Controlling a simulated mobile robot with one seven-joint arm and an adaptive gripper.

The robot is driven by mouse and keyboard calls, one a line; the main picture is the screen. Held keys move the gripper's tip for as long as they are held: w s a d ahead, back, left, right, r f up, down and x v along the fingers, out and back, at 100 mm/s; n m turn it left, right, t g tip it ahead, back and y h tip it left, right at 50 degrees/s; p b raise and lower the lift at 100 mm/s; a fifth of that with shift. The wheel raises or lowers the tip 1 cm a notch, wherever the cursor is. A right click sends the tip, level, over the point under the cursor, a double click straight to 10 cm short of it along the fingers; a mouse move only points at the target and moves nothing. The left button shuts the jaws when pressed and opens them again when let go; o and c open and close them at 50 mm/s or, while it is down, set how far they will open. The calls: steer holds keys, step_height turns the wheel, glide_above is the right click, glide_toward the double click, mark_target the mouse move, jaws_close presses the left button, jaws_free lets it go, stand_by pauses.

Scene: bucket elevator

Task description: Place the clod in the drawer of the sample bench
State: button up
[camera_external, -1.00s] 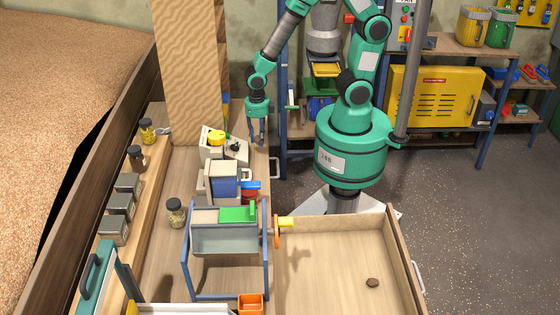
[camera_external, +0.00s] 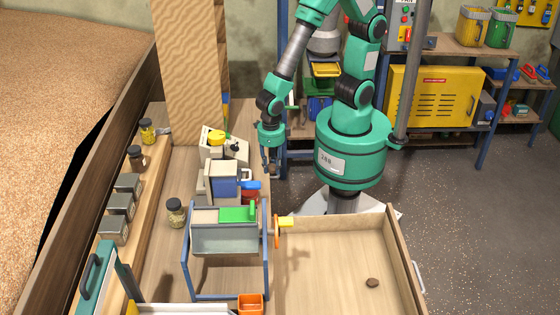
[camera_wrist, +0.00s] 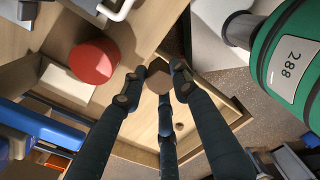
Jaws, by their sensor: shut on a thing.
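My gripper (camera_external: 272,170) hangs with its fingers downward at the right edge of the sample bench (camera_external: 155,265), behind the open drawer. In the wrist view my gripper (camera_wrist: 157,85) is shut on a brown lump, seemingly the clod (camera_wrist: 159,78); the fingertips hide part of it. The drawer (camera_external: 398,255) is pulled out to the right of the bench. A small dark brown lump (camera_external: 373,282) lies on its floor near the front right. In the wrist view the drawer (camera_wrist: 230,108) lies below and beyond the fingers, with that lump (camera_wrist: 179,126) inside.
A red round part (camera_wrist: 94,61) is left of the fingers in the wrist view. Most of the drawer floor is bare.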

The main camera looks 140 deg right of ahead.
steer(key=a+n, duration=0.1)
steer(key=a, duration=0.4)
steer(key=w+a+n, duration=0.1)
steer(key=a, duration=0.4)
steer(key=a+n, duration=0.2)
steer(key=a, duration=0.4)
steer(key=shift+w+a, duration=0.1)
steer(key=shift+w, duration=0.15)
steer(key=s+a+n, duration=0.4)
steer(key=a, duration=1)
step_height(320, 180, down, 27)
steer(key=shift+w+f+b, duration=0.1)
steer(key=shift+f+b, duration=0.05)
steer(key=shift+b, duration=0.3)
steer(key=shift+w+a, duration=0.1)
steer(key=b, duration=0.3)
glide_above(324, 292)
steer(key=shift+f, duration=0.75)
steer(key=shift+f, duration=0.1)
steer(key=shift+f+b, duration=0.75)
steer(key=shift+f, duration=0.9)
steer(key=shift+f, duration=0.15)
steer(key=o, duration=1.1)
